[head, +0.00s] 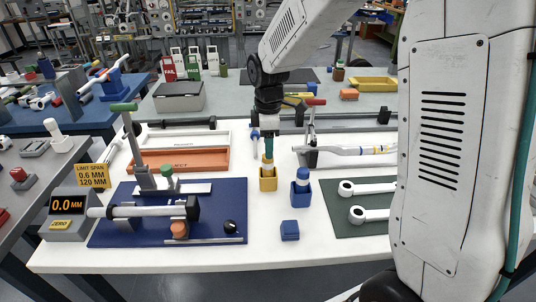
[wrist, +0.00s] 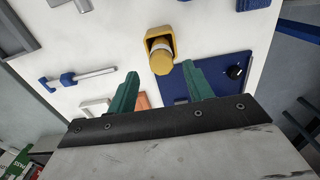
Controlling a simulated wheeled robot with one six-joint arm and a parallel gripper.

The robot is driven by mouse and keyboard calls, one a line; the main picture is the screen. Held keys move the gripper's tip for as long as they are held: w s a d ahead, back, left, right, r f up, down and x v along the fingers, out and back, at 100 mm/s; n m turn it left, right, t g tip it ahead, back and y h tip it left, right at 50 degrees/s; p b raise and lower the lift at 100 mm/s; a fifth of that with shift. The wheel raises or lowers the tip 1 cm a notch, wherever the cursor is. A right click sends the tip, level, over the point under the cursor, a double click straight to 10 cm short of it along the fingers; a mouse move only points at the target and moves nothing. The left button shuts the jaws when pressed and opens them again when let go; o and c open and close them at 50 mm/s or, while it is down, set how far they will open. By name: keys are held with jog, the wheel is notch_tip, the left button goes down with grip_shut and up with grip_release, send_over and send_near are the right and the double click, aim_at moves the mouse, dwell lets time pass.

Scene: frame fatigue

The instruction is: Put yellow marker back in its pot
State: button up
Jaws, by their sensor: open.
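The yellow marker (wrist: 162,62) stands in the yellow pot (wrist: 157,32), its end pointing toward the wrist camera. In the head view the yellow pot (head: 268,183) is on the white bench, with the yellow marker (head: 268,162) rising from it, upright. My gripper (head: 268,150) is directly above the pot, pointing down. In the wrist view its two green fingers (wrist: 160,72) are spread apart, with the marker's end showing at the gap between their tips. I see no finger contact with the marker, and the marker's lower part is hidden inside the pot.
A blue pot (head: 300,196) with a blue marker stands close right of the yellow pot. A blue block (head: 290,231) lies in front. A blue mat (head: 230,195) with a gauge fixture is left, a green mat (head: 345,222) with wrenches right. An orange tray (head: 182,160) sits behind.

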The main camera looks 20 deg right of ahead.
jog(key=shift+r, duration=0.75)
jog(key=s+d+r+m, duration=0.2)
jog(key=s+r+m, duration=0.75)
jog(key=s, duration=0.65)
jog(key=s+d+r+m+t, duration=0.1)
jog(key=s+m, duration=0.4)
jog(key=s, duration=0.9)
jog(key=shift+r, duration=0.5)
jog(key=shift+s, duration=0.1)
jog(key=shift+c, duration=0.3)
